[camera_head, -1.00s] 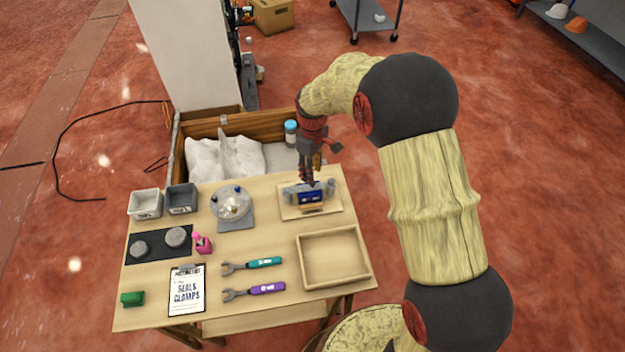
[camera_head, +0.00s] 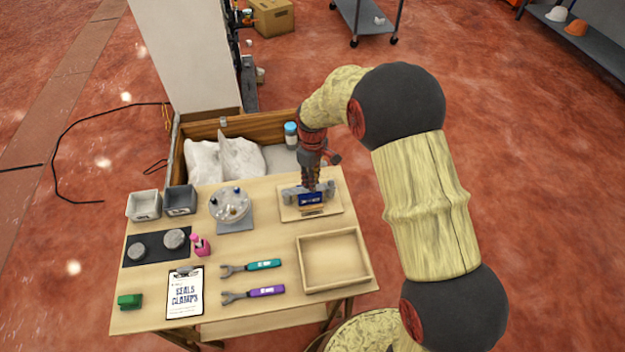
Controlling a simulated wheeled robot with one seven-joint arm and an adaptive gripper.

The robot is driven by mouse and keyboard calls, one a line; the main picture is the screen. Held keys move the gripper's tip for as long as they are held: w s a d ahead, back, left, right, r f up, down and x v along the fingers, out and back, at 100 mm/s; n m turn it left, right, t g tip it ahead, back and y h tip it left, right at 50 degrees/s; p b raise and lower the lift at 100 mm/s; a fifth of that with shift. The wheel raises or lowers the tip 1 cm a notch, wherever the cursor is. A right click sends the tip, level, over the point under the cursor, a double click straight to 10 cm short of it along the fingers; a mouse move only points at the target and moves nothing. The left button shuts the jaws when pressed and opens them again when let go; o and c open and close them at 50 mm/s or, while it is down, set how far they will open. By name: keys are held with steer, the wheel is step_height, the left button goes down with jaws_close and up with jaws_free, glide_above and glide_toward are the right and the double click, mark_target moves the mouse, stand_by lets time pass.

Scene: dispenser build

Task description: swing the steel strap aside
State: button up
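A small fixture on a light wooden board (camera_head: 288,213) stands at the back right of the table. It holds a dark blue block (camera_head: 311,198) with a label, with grey metal parts (camera_head: 292,194) at both sides. I cannot tell which grey part is the steel strap at this size. My gripper (camera_head: 311,187) points down at the fixture, just behind and above the blue block. Its fingertips overlap the grey metal, and I cannot see whether they touch it or are open. The gripper hides part of the fixture's back.
An empty wooden tray (camera_head: 300,262) sits in front of the fixture. Two wrenches, with teal (camera_head: 264,265) and purple (camera_head: 267,291) handles, lie left of it. A round clear dish (camera_head: 230,204), a pink bottle (camera_head: 200,245) and two bins (camera_head: 180,200) stand farther left.

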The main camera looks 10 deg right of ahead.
jaws_close()
stand_by(0.3)
